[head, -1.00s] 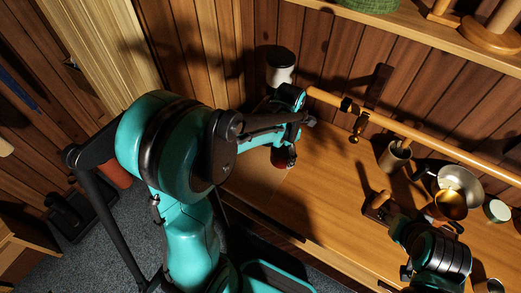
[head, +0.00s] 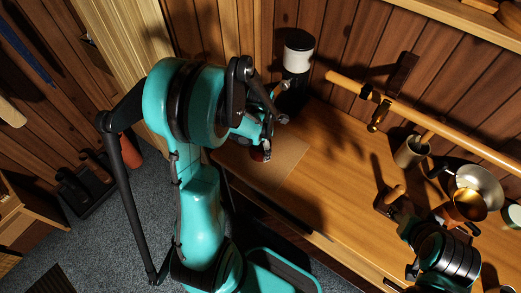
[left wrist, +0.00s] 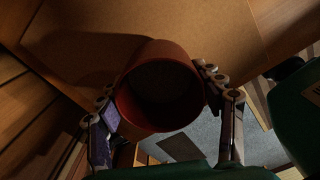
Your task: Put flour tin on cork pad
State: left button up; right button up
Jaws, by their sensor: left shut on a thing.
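My left gripper (head: 264,142) is shut on a red-brown round tin, which I take for the flour tin (head: 260,155). The arm hides most of the tin in the head view. In the left wrist view the tin (left wrist: 160,62) sits between the two fingers, with its dark round end facing the camera. The cork pad (head: 287,157) is a tan square at the left end of the counter. It fills the upper left wrist view (left wrist: 190,22). The tin is over or at the pad's edge; I cannot tell whether they touch. My right gripper (head: 402,222) is partly hidden by its own arm.
A black-and-white canister (head: 299,52) stands behind the pad by the wall. A wooden rail (head: 440,125) runs above the counter. A beige cup (head: 408,152), a metal pan (head: 485,182) and a copper pot (head: 468,205) stand at right. The middle counter is clear.

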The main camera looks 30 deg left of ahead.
pick_arm(q)
jog(key=shift+f, duration=0.6)
jog(key=shift+f, duration=0.1)
jog(key=o, duration=1.2)
